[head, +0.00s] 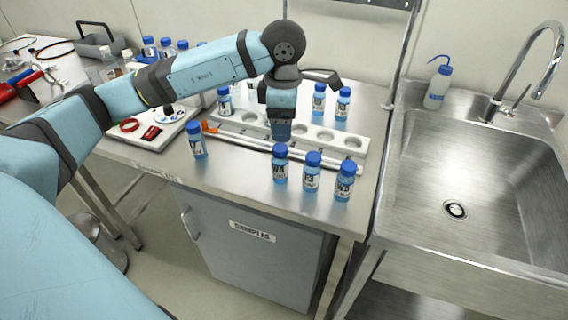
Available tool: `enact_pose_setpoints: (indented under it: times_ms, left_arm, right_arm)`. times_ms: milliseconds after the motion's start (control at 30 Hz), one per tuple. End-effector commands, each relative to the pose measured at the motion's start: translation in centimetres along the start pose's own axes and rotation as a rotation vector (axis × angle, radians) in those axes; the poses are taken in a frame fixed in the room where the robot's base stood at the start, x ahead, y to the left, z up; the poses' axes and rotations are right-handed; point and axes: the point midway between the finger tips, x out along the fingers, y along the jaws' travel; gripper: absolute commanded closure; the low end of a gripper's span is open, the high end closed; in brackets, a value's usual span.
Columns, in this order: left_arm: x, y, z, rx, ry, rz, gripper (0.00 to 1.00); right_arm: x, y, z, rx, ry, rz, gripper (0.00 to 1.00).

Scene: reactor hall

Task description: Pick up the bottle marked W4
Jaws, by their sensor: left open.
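The bottle whose label seems to read W4 (280,168) stands upright on the steel bench, in front of the white rack (352,152). It has a blue cap and blue liquid, and its print is small. My left gripper (280,137) points down over the rack, just behind and above this bottle's cap. It is open, with no bottle seen in it; its fingertips are hard to make out. I cannot tell whether it touches the rack. My right gripper is not in view.
Similar bottles stand close on the right (312,174) (345,184), at the left (197,143) and behind the rack (319,102) (225,103). A tray (150,135) with red items lies left. A sink (480,190) with a wash bottle (438,85) is right. The bench's front edge is near.

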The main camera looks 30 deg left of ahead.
Motion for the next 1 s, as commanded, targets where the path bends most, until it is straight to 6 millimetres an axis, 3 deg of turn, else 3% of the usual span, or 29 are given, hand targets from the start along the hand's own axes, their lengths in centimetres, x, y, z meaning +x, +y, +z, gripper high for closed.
enact_pose_setpoints:
  times_ms: [200,533,800,1000]
  left_arm:
    - [3.9,-0.1,0.0,0.000,0.000,-0.004,0.26]
    - [6.2,-0.2,-0.2,0.001,-0.001,-0.004,0.26]
    - [9.9,-0.5,-0.6,0.001,-0.003,-0.004,0.26]
    - [10.2,-0.5,-0.6,0.001,-0.004,-0.002,0.26]
  right_arm:
    - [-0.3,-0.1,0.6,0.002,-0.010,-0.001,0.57]
    - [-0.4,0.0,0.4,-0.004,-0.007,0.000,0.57]
    - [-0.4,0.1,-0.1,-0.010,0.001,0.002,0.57]
    - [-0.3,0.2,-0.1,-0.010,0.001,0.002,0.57]
